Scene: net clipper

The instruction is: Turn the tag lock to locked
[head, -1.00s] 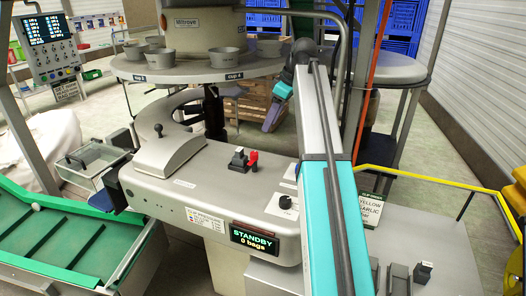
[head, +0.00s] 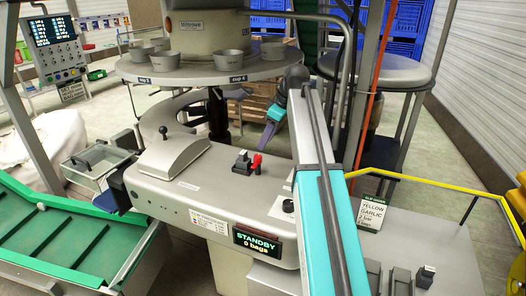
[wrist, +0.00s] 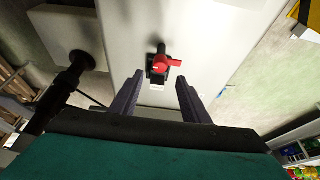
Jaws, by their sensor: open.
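The tag lock appears to be the small dark block with a red lever (head: 256,161) on top of the grey machine (head: 212,182). In the wrist view the red lever (wrist: 168,62) points to the right from its dark mount, ahead of my fingertips. My gripper (wrist: 158,88) is open, with its two dark fingers apart and nothing between them. The lever lies beyond the gap between them, apart from both. In the head view my gripper (head: 268,135) hangs above and behind the lever, partly hidden by its own body. Any lock label is too small to read.
A round table with grey cups (head: 230,58) stands behind the machine. A lever housing (head: 175,158) sits left of the lock. A black knob (head: 288,206) and a display (head: 256,241) reading "STANDBY 0 bags" are at the front. A yellow rail (head: 440,183) runs on the right.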

